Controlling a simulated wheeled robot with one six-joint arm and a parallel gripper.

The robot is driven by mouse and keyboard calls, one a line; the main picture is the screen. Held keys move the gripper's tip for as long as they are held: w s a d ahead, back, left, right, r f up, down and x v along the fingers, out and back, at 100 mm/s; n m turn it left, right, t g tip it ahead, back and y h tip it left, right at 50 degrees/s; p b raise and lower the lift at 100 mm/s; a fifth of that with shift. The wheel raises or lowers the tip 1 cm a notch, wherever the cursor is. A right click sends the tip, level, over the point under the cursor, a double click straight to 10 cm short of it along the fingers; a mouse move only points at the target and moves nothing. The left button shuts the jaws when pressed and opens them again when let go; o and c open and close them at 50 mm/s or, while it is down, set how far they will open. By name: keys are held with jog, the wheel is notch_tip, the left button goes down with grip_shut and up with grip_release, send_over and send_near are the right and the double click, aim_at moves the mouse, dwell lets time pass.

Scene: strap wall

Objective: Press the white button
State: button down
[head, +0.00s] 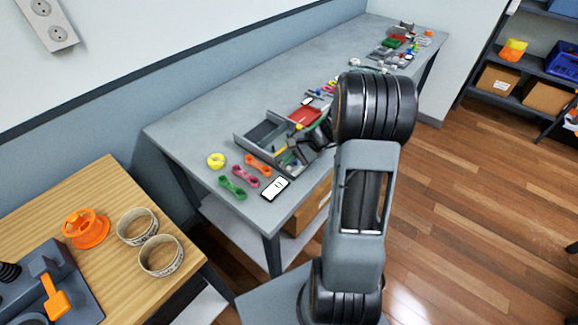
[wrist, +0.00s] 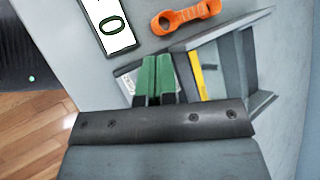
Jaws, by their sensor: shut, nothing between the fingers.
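A white rectangular plate with a dark rim (head: 275,188) lies near the front edge of the grey table. It shows in part at the top left of the wrist view, with a dark oval mark (wrist: 112,27); I cannot tell if it is the white button. No other clear white button shows. My gripper (wrist: 157,66) has its green fingers shut together with nothing between them. They are over the grey divided tray (wrist: 257,75), to the lower right of the white plate and apart from it in the picture. In the head view my arm hides part of the tray.
An orange link-shaped piece (wrist: 185,16) lies between the plate and the tray. Pink (head: 245,176) and green (head: 232,187) ones and a yellow ring (head: 216,160) lie nearby. A wooden table (head: 110,205) stands at the left. Small items crowd the table's far end.

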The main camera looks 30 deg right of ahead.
aim_at(290, 168)
jog(key=shift+r+p, duration=1.55)
jog(key=shift+r, duration=0.75)
